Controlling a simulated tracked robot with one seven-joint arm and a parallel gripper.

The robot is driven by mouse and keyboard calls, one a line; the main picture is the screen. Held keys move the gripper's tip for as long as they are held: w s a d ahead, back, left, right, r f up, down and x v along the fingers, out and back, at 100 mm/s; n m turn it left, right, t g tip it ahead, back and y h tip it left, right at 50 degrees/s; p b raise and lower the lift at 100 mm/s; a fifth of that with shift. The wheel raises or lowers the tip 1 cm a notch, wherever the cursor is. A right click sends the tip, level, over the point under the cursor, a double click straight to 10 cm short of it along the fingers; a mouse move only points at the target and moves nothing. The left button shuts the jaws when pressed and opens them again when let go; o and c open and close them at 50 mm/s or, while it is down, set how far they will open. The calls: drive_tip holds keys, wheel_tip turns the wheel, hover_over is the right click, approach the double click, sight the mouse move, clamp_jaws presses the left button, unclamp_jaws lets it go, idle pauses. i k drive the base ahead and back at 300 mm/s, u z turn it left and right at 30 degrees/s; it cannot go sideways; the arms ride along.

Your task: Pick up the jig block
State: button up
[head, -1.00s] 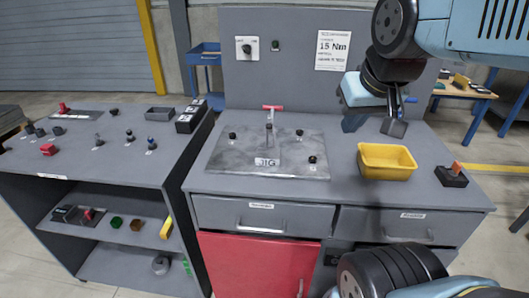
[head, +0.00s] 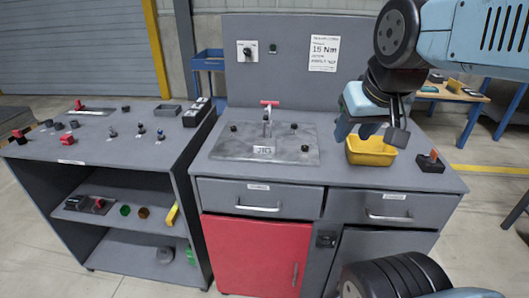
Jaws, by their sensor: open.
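No block is clearly marked as the jig block. A grey metal plate labelled JIG (head: 225,148) lies on the right bench, with a red-handled clamp (head: 268,118) and several black knobs on it. A dark block with an orange-red top piece (head: 431,162) sits at the bench's right end. My gripper (head: 370,133) is open, fingers pointing down, with no object visible between them. It overlaps the yellow bin (head: 372,154) in the picture and hides part of its rim; the height between them is hard to judge. It is right of the JIG plate and left of the dark block.
A left table (head: 110,150) carries several small red, black and grey parts and a small tray (head: 168,110). Its shelf holds a yellow bar (head: 172,214) and small coloured pieces. An upright panel (head: 290,65) rises behind the right bench. Bare bench top lies around the JIG plate.

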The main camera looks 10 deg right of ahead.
sight(266, 145)
drive_tip(key=z, duration=0.35)
drive_tip(key=k, duration=0.1)
drive_tip(key=z, duration=0.55)
drive_tip(key=i, duration=0.2)
drive_tip(key=z, duration=2.95)
drive_tip(key=k, duration=1.45)
drive_tip(key=u, duration=0.6)
drive_tip(key=k, duration=1.15)
drive_tip(key=u, duration=0.5)
